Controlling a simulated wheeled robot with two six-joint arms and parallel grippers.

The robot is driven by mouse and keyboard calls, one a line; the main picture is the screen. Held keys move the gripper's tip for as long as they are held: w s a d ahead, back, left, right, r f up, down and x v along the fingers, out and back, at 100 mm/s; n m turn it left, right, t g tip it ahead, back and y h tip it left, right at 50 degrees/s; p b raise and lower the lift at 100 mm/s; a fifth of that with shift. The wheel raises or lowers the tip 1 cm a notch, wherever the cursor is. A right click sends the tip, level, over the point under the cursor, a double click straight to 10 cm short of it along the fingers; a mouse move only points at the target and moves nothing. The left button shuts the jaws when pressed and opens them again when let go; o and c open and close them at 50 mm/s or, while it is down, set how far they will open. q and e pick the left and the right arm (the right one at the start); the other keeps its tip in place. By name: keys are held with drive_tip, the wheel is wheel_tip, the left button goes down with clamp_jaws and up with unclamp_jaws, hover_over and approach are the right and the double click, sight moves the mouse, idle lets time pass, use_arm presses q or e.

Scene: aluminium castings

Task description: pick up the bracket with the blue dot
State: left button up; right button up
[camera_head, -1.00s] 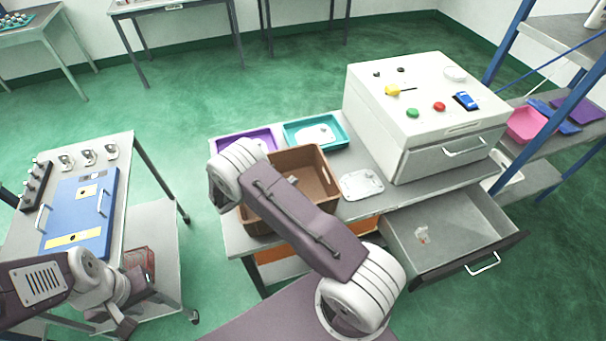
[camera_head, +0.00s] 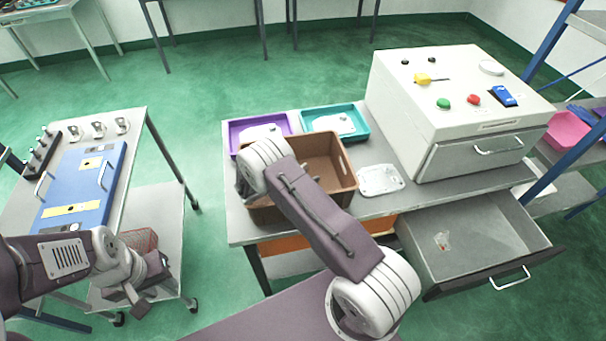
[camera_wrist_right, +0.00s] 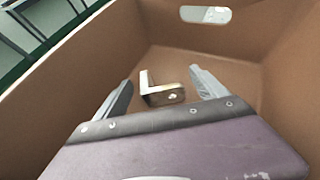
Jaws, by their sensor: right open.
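A small bent metal bracket (camera_wrist_right: 165,96) lies on the floor of the brown crate (camera_head: 341,168) in the right wrist view. It has an upright flange on its left and a hole in its front face. I see no blue dot on it. My right gripper (camera_wrist_right: 160,78) is open inside the crate, one finger on each side of the bracket, both apart from it. In the head view, my right arm hides this gripper and the bracket. My left gripper (camera_head: 132,296) is at the lower left by the left table; its jaws are unclear.
Several metal brackets (camera_head: 98,131) stand on the left table beside a blue panel (camera_head: 80,186). Behind the crate are a purple tray (camera_head: 236,132) and a teal tray (camera_head: 362,128). An open drawer (camera_head: 480,262) juts out.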

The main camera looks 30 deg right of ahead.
sight(312, 174)
drive_tip(key=p+x, duration=0.1)
drive_tip(key=x, duration=0.3)
drive_tip(key=shift+w+d, duration=0.1)
drive_tip(key=shift+d, duration=0.35)
drive_tip(key=shift+w+d+f, duration=0.15)
drive_tip(key=shift+d+f, duration=0.05)
drive_tip(key=shift+d, duration=0.05)
drive_tip(key=c, duration=1.5)
wheel_tip(312, 174, up, 10)
